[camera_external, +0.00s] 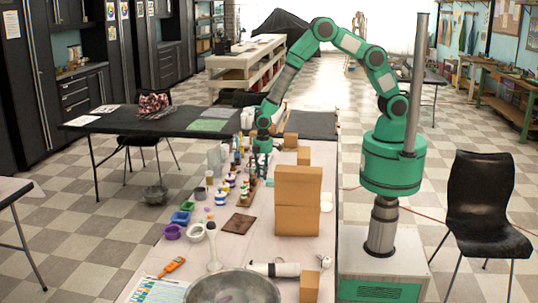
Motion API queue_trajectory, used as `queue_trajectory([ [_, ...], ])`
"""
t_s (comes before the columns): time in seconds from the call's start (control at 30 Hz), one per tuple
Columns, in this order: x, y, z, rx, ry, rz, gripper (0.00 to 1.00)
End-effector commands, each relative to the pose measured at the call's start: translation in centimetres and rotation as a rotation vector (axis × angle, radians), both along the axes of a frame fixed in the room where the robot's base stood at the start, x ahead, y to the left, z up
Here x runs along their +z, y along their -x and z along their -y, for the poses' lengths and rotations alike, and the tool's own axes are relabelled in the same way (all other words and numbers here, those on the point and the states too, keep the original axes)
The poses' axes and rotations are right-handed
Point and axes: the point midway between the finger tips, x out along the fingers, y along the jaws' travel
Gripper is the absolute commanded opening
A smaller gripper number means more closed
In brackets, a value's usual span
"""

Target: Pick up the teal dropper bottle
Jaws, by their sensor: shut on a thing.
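My green arm reaches left over the long pale table, and my gripper (261,164) points down among the small bottles at the table's middle. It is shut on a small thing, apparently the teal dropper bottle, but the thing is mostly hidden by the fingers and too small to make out. I cannot tell whether it touches the table.
Several small paint bottles (226,186) stand just left of my gripper. Cardboard boxes (298,187) stand close on its right and front. A brown square (239,224), coloured cups (180,217) and a large grey bowl (233,289) lie nearer the camera.

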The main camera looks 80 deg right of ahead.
Motion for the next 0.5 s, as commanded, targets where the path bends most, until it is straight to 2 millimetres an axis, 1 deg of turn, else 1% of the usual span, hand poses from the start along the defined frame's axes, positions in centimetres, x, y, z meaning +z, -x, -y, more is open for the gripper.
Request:
queue_trajectory([
  [0.03, 0.2, 1.1, 0.3, 0.0, 0.001, -0.001, 0.03],
  [0.2, 0.5, 4.1, 1.1, 0.0, 0.001, -0.001, 0.03],
  [0.3, 0.6, 5.6, 1.5, 0.0, 0.001, -0.001, 0.03],
  [0.5, 0.8, 7.6, 2.0, 0.0, 0.0, 0.0, 0.03],
])
